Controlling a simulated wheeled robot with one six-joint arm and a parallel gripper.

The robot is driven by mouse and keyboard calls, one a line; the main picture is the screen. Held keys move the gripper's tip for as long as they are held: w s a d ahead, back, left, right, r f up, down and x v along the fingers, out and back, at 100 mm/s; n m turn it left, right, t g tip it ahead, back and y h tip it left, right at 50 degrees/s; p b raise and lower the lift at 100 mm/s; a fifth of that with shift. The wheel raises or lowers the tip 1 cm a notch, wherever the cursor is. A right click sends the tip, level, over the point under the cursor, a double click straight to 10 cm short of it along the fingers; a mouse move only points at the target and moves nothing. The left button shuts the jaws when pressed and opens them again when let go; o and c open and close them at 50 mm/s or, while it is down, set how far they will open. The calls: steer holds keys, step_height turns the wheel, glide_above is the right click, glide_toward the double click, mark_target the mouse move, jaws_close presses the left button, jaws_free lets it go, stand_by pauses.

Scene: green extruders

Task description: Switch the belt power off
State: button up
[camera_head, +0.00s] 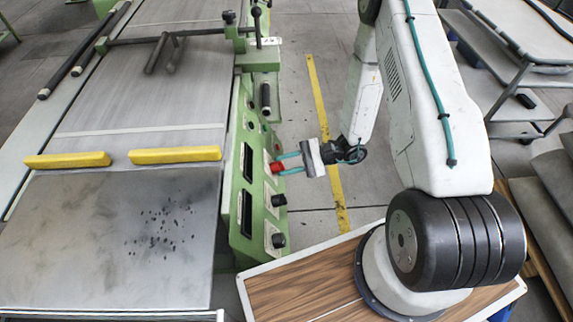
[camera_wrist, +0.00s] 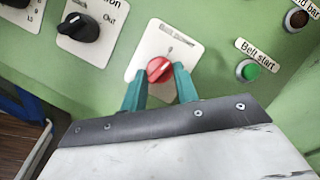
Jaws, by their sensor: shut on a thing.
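The red rotary switch (camera_wrist: 159,69) sits on a white plate (camera_wrist: 146,50) on the green machine panel. A printed label above it is too blurred to read surely, with a "0" mark below the label. Its grip bar is tilted, running from lower left to upper right. My gripper (camera_wrist: 162,73) has its two teal fingers on either side of the switch, shut on it. In the head view, my gripper (camera_head: 285,164) reaches the panel from the right, at the red switch (camera_head: 276,168). The fingertips partly hide the switch's sides.
A green "Belt start" button (camera_wrist: 249,70) lies right of the switch. A black knob (camera_wrist: 79,27) is to the left, and a dark round button (camera_wrist: 298,19) is at upper right. The machine table (camera_head: 110,240) carries yellow bars (camera_head: 175,155).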

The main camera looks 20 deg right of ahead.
steer(key=shift+r+n+g+h, duration=0.1)
steer(key=shift+n+g+h, duration=0.4)
steer(key=shift+n, duration=1.4)
steer(key=shift+g, duration=0.3)
steer(key=o, duration=1)
steer(key=shift+w, duration=0.1)
steer(key=shift+c, duration=0.2)
steer(key=d, duration=0.7)
steer(key=shift+d+r, duration=0.4)
steer(key=shift+r, duration=0.05)
